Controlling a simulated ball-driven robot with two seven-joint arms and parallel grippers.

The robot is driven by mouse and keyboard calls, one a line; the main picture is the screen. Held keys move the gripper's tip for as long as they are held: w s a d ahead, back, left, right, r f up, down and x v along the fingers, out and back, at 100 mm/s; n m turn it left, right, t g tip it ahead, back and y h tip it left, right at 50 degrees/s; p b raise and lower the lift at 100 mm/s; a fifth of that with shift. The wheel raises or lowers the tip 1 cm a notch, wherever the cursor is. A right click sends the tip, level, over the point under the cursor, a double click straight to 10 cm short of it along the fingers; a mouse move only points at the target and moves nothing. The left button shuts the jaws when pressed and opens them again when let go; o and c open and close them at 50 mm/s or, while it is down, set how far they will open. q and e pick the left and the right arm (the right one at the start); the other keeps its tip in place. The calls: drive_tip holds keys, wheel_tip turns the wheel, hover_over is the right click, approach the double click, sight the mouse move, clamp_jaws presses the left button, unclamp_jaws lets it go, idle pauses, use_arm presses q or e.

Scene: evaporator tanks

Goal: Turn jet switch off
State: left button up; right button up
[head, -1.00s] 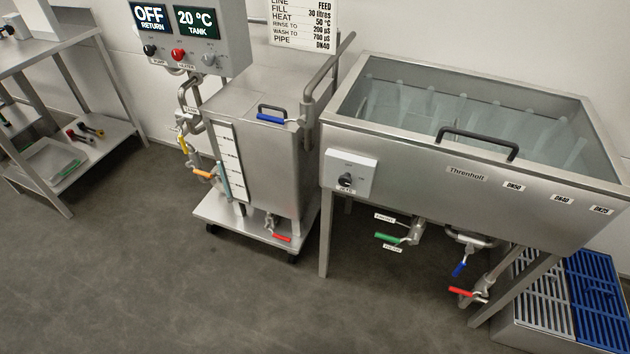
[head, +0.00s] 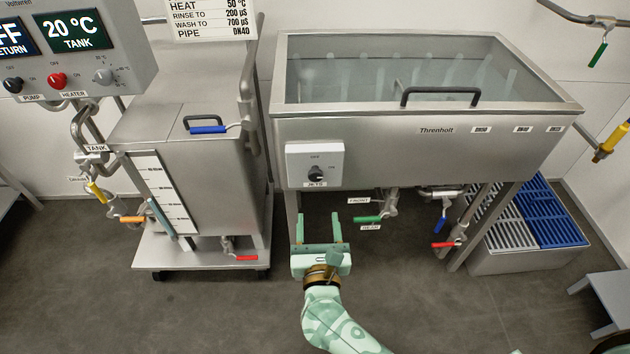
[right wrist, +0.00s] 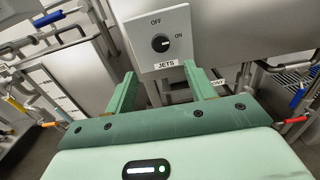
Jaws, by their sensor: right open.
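The jet switch is a black rotary knob (head: 316,174) on a pale box (head: 301,162) at the front left of the steel Threnholt sink. In the right wrist view, the knob (right wrist: 160,43) sits below OFF and left of ON, above the JETS label (right wrist: 166,65). Its white mark appears to point toward ON. My right gripper (head: 317,217) is open and empty, below the switch box in the head view. In the right wrist view, its two green fingers (right wrist: 160,76) point toward the box, apart from the knob. My left gripper is not in view.
The Threnholt sink (head: 370,140) holds clear liquid. Green (head: 367,219), blue (head: 441,224) and red (head: 443,245) valve handles hang below it. A wheeled steel tank (head: 225,195) stands left, under a control panel (head: 110,80). Open floor lies in front.

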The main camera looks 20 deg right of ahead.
sight(316, 178)
drive_tip(key=b+x, duration=0.2)
drive_tip(key=x, duration=0.9)
drive_tip(key=shift+w+d+f, duration=0.15)
drive_tip(key=shift+w+d, duration=0.05)
drive_tip(key=shift+w, duration=0.15)
drive_tip(key=c, duration=1)
